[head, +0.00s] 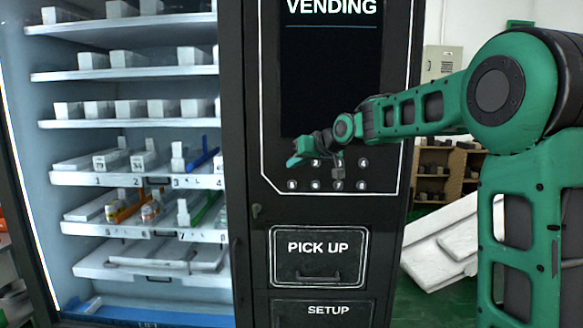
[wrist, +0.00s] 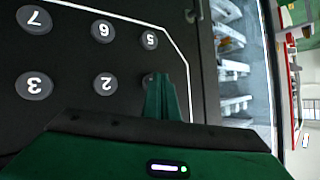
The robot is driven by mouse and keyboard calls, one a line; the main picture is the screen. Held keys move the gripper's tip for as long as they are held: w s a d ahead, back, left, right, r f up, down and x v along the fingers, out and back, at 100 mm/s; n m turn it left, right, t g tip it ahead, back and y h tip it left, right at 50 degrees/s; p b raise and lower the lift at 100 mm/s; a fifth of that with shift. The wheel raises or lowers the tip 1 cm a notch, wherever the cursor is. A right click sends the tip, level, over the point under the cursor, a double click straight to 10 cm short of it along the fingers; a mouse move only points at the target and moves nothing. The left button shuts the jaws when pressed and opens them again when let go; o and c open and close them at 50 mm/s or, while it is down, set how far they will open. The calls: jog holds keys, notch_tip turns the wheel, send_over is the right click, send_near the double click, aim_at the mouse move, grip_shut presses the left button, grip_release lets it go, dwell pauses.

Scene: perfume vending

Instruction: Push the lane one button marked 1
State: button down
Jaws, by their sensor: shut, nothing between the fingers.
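The button panel is on the black front of the vending machine. In the wrist view the picture is turned, and the button marked 1 (wrist: 148,79) is mostly covered by my fingers, with only a dark edge showing beside them. The button marked 2 (wrist: 104,84) is left of it and the button marked 5 (wrist: 149,40) is above it. My gripper (wrist: 166,78) is shut and empty, its green fingertips over or just beside button 1; I cannot tell whether they touch. In the head view my gripper (head: 294,161) hides button 1 at the left end of the upper row.
Buttons marked 3 (wrist: 34,85), 6 (wrist: 103,31) and 7 (wrist: 34,19) are close by. Below the panel is the PICK UP flap (head: 318,258). A dark screen (head: 330,90) is above. Left stands a display cabinet with stocked shelves (head: 140,179).

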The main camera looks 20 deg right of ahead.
dwell(0.5)
jog(key=shift+s+a, duration=0.25)
jog(key=shift+s, duration=0.5)
jog(key=s, duration=0.1)
jog(key=s+a, duration=0.1)
jog(key=s, duration=0.2)
jog(key=shift+s+a, duration=0.25)
jog(key=shift+s, duration=0.1)
dwell(0.4)
